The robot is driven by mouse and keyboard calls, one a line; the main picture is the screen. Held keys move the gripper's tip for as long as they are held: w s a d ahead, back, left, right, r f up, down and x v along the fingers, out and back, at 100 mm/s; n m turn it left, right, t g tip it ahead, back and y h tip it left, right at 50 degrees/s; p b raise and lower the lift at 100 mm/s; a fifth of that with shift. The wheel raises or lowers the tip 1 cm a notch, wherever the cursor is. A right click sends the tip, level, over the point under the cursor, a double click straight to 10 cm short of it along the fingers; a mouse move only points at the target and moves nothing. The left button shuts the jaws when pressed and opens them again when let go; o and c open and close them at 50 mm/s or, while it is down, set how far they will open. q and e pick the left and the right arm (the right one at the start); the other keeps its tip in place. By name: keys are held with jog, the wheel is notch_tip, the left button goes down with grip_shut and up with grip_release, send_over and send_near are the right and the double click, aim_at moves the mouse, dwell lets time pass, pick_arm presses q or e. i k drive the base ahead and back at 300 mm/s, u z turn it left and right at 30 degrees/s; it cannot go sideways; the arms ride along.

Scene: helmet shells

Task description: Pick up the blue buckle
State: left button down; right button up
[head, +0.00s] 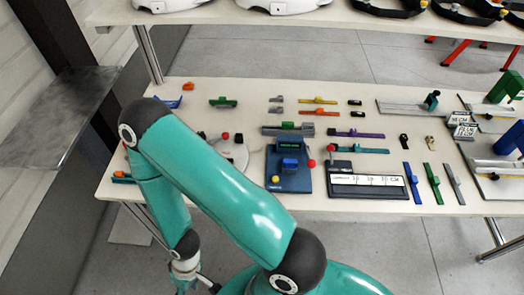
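A small curved blue piece (169,102) lies at the table's far left corner, and a blue strip (411,183) lies near the front edge at the right. I cannot tell for sure which is the blue buckle; both are small in the view. My teal arm crosses the left front of the table, which hides part of it. Its gripper (195,284), apparently my left one, hangs low at the bottom edge, in front of the table and away from both pieces. It is partly cut off, so its opening is unclear. My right gripper is not in view.
A dark blue fixture (289,171) and a black labelled box (368,186) stand near the table's front edge. Several colored strips and clips lie behind them. Grey plates with blue and green blocks fill the right side. A shelf (300,18) with helmet shells runs above.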

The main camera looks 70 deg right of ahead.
aim_at(290, 163)
jog(key=z, duration=0.2)
jog(key=k, duration=1.7)
jog(key=z, duration=0.75)
jog(key=i, duration=1)
jog(key=u, duration=0.05)
